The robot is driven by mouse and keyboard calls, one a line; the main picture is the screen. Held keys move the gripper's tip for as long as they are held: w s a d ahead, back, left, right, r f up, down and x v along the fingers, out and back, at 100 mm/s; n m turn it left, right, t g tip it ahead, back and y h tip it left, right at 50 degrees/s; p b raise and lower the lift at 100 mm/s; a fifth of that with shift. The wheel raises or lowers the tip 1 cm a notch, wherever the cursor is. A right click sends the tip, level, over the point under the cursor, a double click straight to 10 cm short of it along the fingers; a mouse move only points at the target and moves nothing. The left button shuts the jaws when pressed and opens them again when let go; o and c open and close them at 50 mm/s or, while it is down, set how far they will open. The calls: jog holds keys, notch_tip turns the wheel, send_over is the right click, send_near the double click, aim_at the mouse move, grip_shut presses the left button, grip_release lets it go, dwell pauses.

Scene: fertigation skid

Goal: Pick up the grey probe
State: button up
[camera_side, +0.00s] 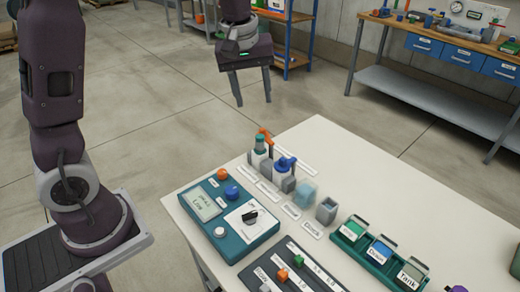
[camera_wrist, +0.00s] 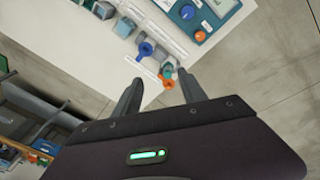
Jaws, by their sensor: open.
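I cannot tell for sure which piece is the grey probe. In the side view, small grey pieces stand in the row on the white table: a grey block (camera_side: 288,184) beside a blue-topped piece (camera_side: 286,163), and an open grey holder (camera_side: 326,210) at the row's near end. In the wrist view a grey piece (camera_wrist: 125,27) lies beyond the blue-topped piece (camera_wrist: 145,50). My gripper (camera_side: 254,101) is open and empty, high above the floor behind the table's far edge. Its fingers point down, apart from everything; they also show in the wrist view (camera_wrist: 160,80).
A teal-capped piece (camera_side: 260,143) and an orange piece (camera_side: 266,136) stand at the row's far end. A translucent blue block (camera_side: 306,193) stands in the row. A teal control box (camera_side: 205,230) is to the left, a green tray of bins (camera_side: 362,255) to the right. The table's back right is clear.

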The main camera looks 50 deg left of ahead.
aim_at(260, 137)
jog(key=w+a+f+n, duration=0.1)
jog(key=w+a+f, duration=0.1)
jog(key=f, duration=0.5)
jog(key=w+a+f+n+g+y, duration=0.1)
jog(key=w+a+f+n, duration=0.1)
jog(key=f, duration=0.4)
jog(key=w+a+f+n+g, duration=0.1)
jog(key=w+a+f, duration=0.2)
jog(key=f, duration=0.4)
jog(key=shift+w+f, duration=0.35)
jog(key=shift+w, duration=0.15)
grip_shut()
